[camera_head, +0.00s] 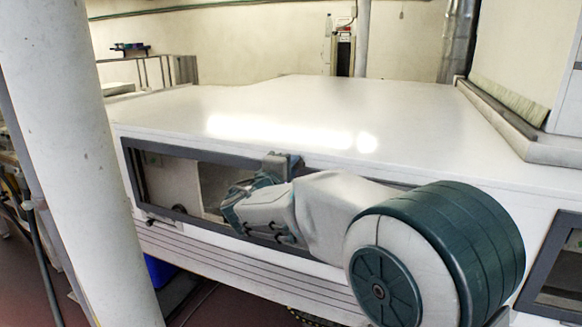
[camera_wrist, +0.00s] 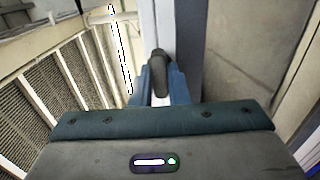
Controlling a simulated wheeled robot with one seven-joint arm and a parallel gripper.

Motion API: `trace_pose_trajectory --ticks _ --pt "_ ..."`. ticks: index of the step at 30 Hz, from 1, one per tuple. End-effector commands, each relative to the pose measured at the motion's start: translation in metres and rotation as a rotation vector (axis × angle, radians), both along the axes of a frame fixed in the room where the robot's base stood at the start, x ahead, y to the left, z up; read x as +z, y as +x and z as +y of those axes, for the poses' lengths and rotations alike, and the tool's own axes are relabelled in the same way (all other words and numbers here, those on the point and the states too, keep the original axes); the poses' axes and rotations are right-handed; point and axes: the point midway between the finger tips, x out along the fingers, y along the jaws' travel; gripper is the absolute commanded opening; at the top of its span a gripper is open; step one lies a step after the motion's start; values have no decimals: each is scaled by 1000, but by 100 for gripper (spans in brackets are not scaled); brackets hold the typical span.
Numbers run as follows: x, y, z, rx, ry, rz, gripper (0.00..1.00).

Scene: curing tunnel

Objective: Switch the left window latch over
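A dark, rounded latch handle (camera_wrist: 158,72) shows in the wrist view against a grey frame bar. The two blue fingers of my gripper (camera_wrist: 159,88) lie on either side of it in that view, with hardly any gap seen. I cannot tell whether they touch or clamp it. In the head view, the left window (camera_head: 170,182) has a dark grey frame in the front of a white housing. My gripper (camera_head: 232,208) is in front of the window's lower middle, pointing left, and its fingertips do not show clearly. My arm hides the window's right part.
The white housing top (camera_head: 320,115) is broad and bare. A thick white post (camera_head: 65,150) stands at the left, close to the window's left end. A second dark-framed window (camera_head: 555,270) is at the right edge. Slatted panels (camera_wrist: 70,75) lie left of the bar in the wrist view.

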Motion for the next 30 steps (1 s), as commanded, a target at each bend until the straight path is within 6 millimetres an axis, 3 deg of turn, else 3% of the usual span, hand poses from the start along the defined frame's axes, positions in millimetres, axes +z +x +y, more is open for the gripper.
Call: trace_pose_trajectory --ticks 14,30 --pt "-2 0 0 0 -67 24 0" --pt "-2 0 0 0 -494 180 0"
